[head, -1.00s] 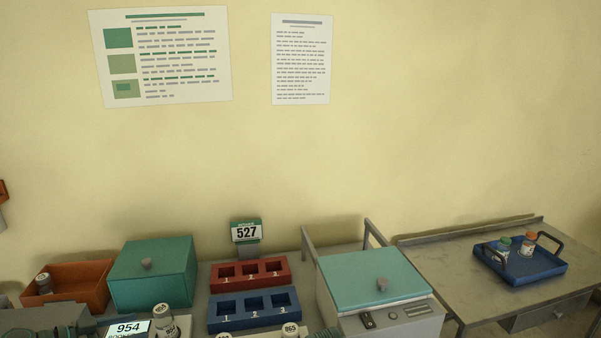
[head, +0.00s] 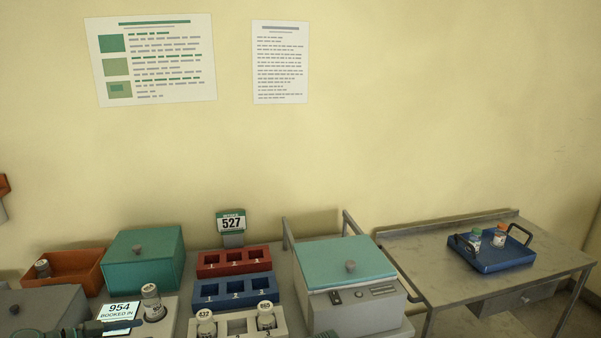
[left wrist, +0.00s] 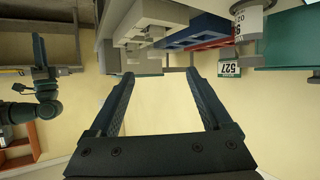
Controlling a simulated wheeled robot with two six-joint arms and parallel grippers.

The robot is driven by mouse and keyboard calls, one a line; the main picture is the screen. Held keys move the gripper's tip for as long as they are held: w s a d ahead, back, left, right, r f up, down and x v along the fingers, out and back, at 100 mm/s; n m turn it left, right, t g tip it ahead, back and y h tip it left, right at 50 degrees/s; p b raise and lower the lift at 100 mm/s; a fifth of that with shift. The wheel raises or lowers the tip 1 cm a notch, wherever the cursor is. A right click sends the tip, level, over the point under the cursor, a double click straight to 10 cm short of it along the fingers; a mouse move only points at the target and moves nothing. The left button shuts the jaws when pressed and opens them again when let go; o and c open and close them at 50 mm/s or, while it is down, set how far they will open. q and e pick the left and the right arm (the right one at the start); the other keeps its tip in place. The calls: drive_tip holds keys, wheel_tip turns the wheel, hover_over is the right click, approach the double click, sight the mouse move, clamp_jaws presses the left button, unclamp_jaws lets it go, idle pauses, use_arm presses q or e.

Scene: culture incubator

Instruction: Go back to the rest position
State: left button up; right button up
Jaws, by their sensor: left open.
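My left gripper (left wrist: 160,85) is open and empty in the left wrist view, its two dark fingers apart with only yellow wall between them. That view is upside down, with the bench items at the top. In the head view a dark part of my left arm shows at the bottom left edge, in front of the 954 display (head: 120,312). A dark arm with a slim upright part, which looks like my right gripper (left wrist: 42,75), shows at the left of the left wrist view; its jaw state is unclear.
A pale rack (head: 238,326) holds vials 437 (head: 206,325) and 865 (head: 266,317). Behind are blue (head: 233,303) and red (head: 232,270) racks. A teal-lidded incubator (head: 347,264), teal box (head: 143,276) and orange bin (head: 62,290) flank them. A blue tray (head: 492,262) sits on the right table.

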use_arm(q)
drive_tip(key=d+f+n+g+y, duration=0.1)
drive_tip(key=d+f+g, duration=0.3)
drive_tip(key=d, duration=0.6)
drive_tip(key=d+f+n+g+y, duration=0.1)
drive_tip(key=d+f+g, duration=0.25)
drive_tip(key=d, duration=0.55)
drive_tip(key=s+d+f+n+g+y, duration=0.1)
drive_tip(key=s+d+f+y, duration=0.1)
drive_tip(key=s+d+y, duration=0.2)
drive_tip(key=s+d+f+n+g+y, duration=0.1)
drive_tip(key=s+d+f+y, duration=0.2)
drive_tip(key=s+d, duration=0.3)
drive_tip(key=shift+d+n+y, duration=0.3)
drive_tip(key=shift+d+y, duration=0.5)
drive_tip(key=shift+d, duration=1.85)
drive_tip(key=shift+a+f, duration=0.1)
drive_tip(key=shift+a, duration=0.05)
